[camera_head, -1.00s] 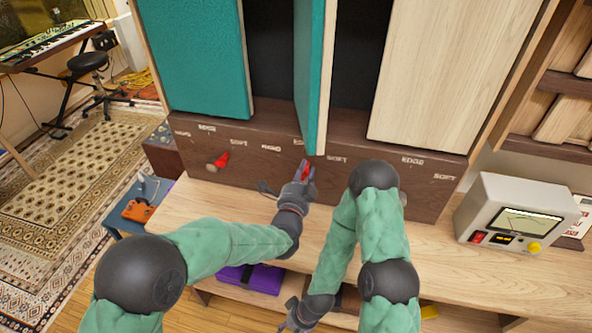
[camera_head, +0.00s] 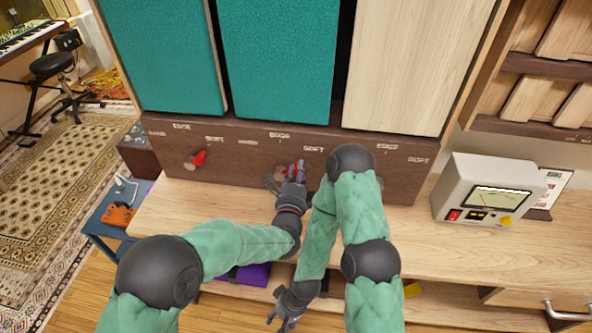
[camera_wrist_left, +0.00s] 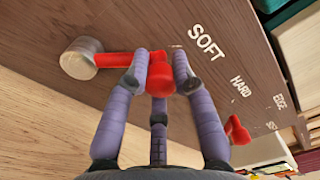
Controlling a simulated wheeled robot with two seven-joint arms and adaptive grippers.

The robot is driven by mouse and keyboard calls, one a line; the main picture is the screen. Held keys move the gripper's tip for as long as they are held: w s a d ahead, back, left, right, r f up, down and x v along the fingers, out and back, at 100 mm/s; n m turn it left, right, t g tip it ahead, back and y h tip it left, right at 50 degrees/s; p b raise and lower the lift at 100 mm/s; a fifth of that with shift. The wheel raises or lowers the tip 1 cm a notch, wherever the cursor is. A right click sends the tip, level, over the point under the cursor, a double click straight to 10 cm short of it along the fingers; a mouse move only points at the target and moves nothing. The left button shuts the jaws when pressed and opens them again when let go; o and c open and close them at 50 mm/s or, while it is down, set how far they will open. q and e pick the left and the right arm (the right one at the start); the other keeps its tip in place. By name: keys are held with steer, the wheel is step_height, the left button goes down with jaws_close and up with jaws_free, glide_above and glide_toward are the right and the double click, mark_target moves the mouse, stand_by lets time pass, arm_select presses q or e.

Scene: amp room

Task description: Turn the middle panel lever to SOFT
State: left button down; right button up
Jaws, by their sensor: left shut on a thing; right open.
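The middle panel (camera_head: 277,60) shows its teal face to the front, between another teal panel and a light wood panel. Its red lever (camera_wrist_left: 115,58) sticks out from a pale round hub (camera_wrist_left: 80,60) on the brown board below. The lever points right and slightly up in the head view, toward the SOFT label (camera_head: 314,149), which also shows in the wrist view (camera_wrist_left: 206,42). My left gripper (camera_head: 294,172) is shut on the lever's red end, seen between the fingers in the wrist view (camera_wrist_left: 160,78). My right gripper (camera_head: 285,308) is open and empty, low in front of the bench.
The left panel's red lever (camera_head: 197,158) points up-right. My right forearm hides much of the right panel's lever area. A grey meter box (camera_head: 490,188) stands on the wooden bench (camera_head: 430,240) at right. An orange item (camera_head: 119,215) sits on a blue stand at left.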

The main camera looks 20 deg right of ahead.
arm_select(q)
steer(key=shift+f, duration=0.1)
stand_by(0.3)
steer(key=c, duration=1)
jaws_free()
steer(key=shift+w, duration=0.1)
step_height(320, 180, up, 10)
